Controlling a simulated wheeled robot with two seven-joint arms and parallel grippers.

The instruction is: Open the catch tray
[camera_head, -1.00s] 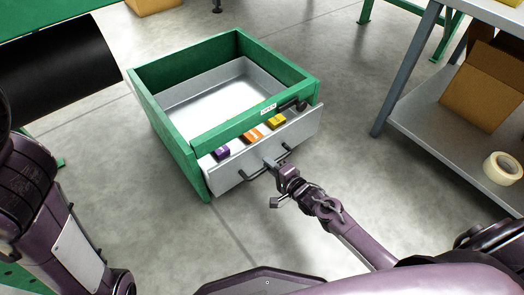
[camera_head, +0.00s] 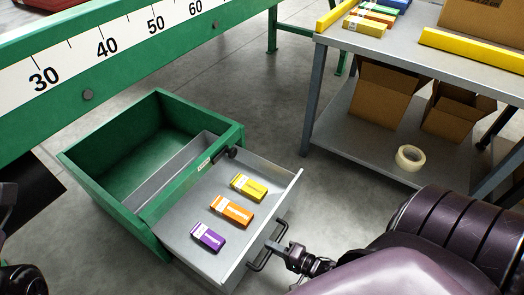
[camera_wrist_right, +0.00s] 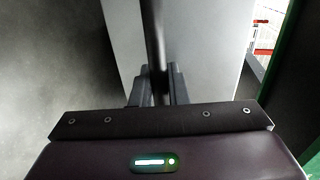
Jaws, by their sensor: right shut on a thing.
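The catch tray (camera_head: 203,256) is a grey metal drawer pulled well out of a green open-topped housing (camera_head: 88,166). A yellow box (camera_head: 249,187), an orange box (camera_head: 231,211) and a purple box (camera_head: 208,237) lie on its floor. A dark bar handle (camera_head: 261,263) is on its front. My right gripper (camera_head: 284,252) is shut on the handle; the right wrist view shows the bar between the two fingers (camera_wrist_right: 158,88). A black latch knob (camera_head: 231,152) sits on the housing's front rim. My left gripper is not visible; only dark arm parts show at the left edge.
A green beam with a number scale (camera_head: 120,42) crosses the upper left. A grey shelf table (camera_head: 385,143) stands at the right, with cardboard boxes (camera_head: 383,92), a tape roll (camera_head: 409,157) and yellow bars on it. Bare floor lies between tray and table.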

